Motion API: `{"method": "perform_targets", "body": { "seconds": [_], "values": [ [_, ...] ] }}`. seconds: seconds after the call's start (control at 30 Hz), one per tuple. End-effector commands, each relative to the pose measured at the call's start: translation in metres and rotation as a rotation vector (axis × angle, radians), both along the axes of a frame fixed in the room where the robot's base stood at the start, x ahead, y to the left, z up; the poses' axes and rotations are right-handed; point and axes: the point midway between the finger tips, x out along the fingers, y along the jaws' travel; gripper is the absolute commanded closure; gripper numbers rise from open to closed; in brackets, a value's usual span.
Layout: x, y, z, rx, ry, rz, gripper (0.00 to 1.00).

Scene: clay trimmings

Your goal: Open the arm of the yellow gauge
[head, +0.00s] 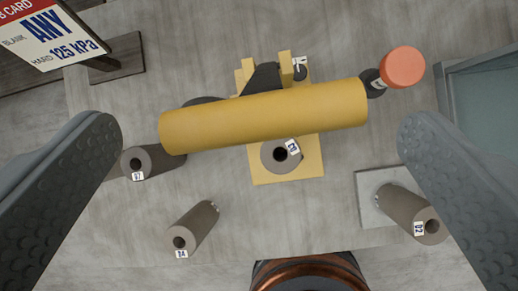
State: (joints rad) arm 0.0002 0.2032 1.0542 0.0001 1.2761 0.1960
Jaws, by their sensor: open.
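The yellow gauge stands in the middle of the head view, with a square yellow base (285,172). Its thick yellow arm (262,114) lies across the picture, over the base, with the right end slightly higher in view. A grey clay cylinder (272,160) with a dark hole and a numbered tag shows on the base, just below the arm. The arm hides part of the base and of a dark part behind it. My gripper (260,135) is open, its two grey fingers wide apart at the left and right. I see no finger touching the arm.
An orange-red knob (402,67) is upper right. A copper-rimmed round thing (310,272) is at the bottom. A sign (52,32) is upper left.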

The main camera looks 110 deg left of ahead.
Motion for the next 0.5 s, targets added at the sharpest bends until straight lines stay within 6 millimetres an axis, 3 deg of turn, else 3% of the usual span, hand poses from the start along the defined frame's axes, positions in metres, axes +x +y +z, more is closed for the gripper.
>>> {"method": "perform_targets", "body": {
  "seconds": [0.5],
  "values": [
    [-0.057, 0.0, 0.082, 0.0, -0.001, 0.0, 0.0]
  ]
}}
